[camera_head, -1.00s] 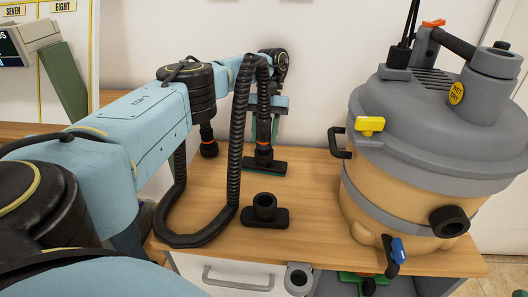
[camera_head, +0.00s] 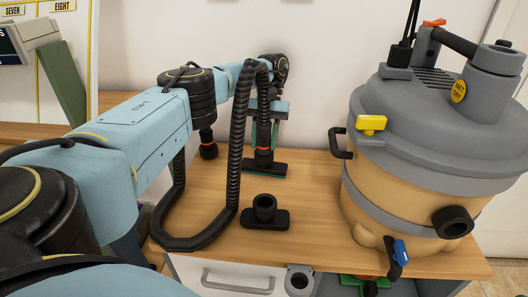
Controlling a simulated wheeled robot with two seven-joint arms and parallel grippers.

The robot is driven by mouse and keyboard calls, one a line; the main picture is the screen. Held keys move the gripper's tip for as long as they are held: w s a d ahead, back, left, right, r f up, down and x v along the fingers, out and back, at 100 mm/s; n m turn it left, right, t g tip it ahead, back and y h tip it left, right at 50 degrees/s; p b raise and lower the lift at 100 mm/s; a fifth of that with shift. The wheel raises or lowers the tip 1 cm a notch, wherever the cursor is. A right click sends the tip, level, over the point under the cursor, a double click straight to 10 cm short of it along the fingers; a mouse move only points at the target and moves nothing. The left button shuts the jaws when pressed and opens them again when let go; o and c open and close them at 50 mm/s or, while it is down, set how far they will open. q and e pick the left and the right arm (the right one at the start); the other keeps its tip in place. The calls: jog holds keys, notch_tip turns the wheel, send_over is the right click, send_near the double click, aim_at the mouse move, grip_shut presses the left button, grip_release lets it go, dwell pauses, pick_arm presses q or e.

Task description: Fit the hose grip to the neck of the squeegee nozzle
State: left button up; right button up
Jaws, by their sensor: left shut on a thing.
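The squeegee nozzle (camera_head: 271,169), a flat black foot with a green edge, stands on the wooden bench top near the wall. The black hose grip (camera_head: 263,157) with an orange ring is upright directly above its middle. Its lower end meets the neck area, but I cannot tell whether it is seated. My left gripper (camera_head: 264,134) is shut on the hose grip from above and behind. The ribbed black hose (camera_head: 234,160) arches up in front of the gripper and partly hides it. My right gripper is out of view.
A second black nozzle (camera_head: 264,214) without green stands nearer the front. A black piece with an orange ring (camera_head: 208,147) is left of the grip. The big wet-dry vacuum (camera_head: 385,190) fills the right side. The bench between it and the nozzles is clear.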

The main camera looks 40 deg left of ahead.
pick_arm(q)
jog(key=shift+f, duration=0.15)
jog(key=o, duration=1)
jog(key=shift+o, duration=0.2)
notch_tip(320, 180, up, 10)
jog(key=p, duration=0.5)
jog(key=shift+p, duration=0.3)
